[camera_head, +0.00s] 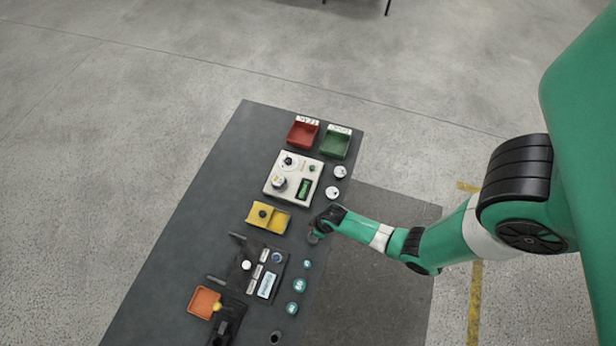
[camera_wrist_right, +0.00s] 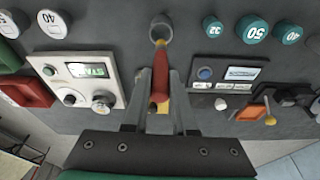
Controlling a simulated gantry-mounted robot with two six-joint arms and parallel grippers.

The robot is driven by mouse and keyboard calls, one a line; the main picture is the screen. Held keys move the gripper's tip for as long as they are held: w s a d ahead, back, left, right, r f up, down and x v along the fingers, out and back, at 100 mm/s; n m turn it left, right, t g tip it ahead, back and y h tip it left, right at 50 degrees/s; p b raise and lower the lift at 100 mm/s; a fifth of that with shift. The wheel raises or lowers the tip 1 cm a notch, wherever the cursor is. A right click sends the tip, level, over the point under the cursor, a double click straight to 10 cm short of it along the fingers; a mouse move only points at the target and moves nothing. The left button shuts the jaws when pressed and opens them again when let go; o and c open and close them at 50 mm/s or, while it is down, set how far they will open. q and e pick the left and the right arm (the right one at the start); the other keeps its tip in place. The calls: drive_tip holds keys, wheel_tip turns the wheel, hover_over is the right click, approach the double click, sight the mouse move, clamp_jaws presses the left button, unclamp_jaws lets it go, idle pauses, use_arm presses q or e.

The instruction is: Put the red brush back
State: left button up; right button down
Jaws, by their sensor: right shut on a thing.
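The red brush (camera_wrist_right: 160,70) is between the fingers of my right gripper (camera_wrist_right: 160,100) in the right wrist view, with its yellowish end pointing at a small grey round cup (camera_wrist_right: 161,26). That end meets the cup's near rim in the picture; I cannot tell whether it is inside, touching or above it. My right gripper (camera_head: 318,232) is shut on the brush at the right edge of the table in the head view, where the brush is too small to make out. My left gripper is not in view.
The dark table (camera_head: 190,215) holds a yellow tray (camera_head: 268,217), a white device (camera_head: 293,175), red (camera_head: 302,132) and green (camera_head: 335,143) bins, a black panel (camera_head: 262,268) and an orange tray (camera_head: 205,302). White and teal (camera_head: 299,285) round pieces line the right edge. The table's left side is clear.

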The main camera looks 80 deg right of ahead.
wheel_tip(320, 180, down, 4)
drive_tip(key=b, duration=0.3)
drive_tip(key=shift+r, duration=0.2)
drive_tip(key=shift+f+b, duration=0.9)
drive_tip(key=shift+f, duration=1.2)
drive_tip(key=shift+f, duration=0.15)
drive_tip(key=c, duration=0.7)
unclamp_jaws()
drive_tip(key=p+v, duration=0.5)
drive_tip(key=v, duration=0.3)
